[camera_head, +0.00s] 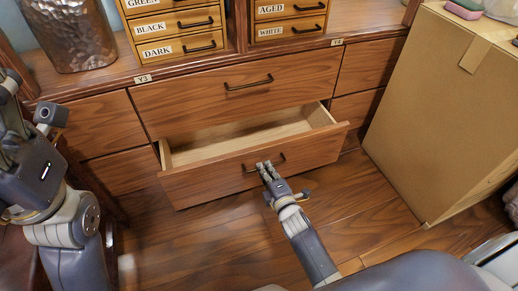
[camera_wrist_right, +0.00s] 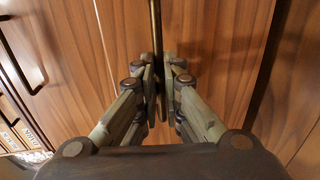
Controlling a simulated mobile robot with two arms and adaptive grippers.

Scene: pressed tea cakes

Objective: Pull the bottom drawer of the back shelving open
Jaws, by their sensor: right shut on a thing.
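The back shelving (camera_head: 205,72) is brown wood with dark bar handles. Its bottom drawer (camera_head: 215,182) stands partly open, and its pale inside (camera_head: 240,135) looks empty. My right gripper (camera_head: 266,167) is shut on the handle (camera_head: 280,158) of this drawer. In the right wrist view the two fingers of my right gripper (camera_wrist_right: 160,85) close around the dark bar of the handle (camera_wrist_right: 156,30). The drawer above (camera_head: 235,88) is shut. At the left, part of my left arm shows; its fingers are not clearly seen.
A large cardboard box (camera_head: 440,110) stands on the floor at the right. Small labelled drawer cabinets (camera_head: 175,30) and a hammered metal vessel (camera_head: 72,35) stand on the shelving's top. Wooden floor (camera_head: 210,235) in front of the open drawer is clear.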

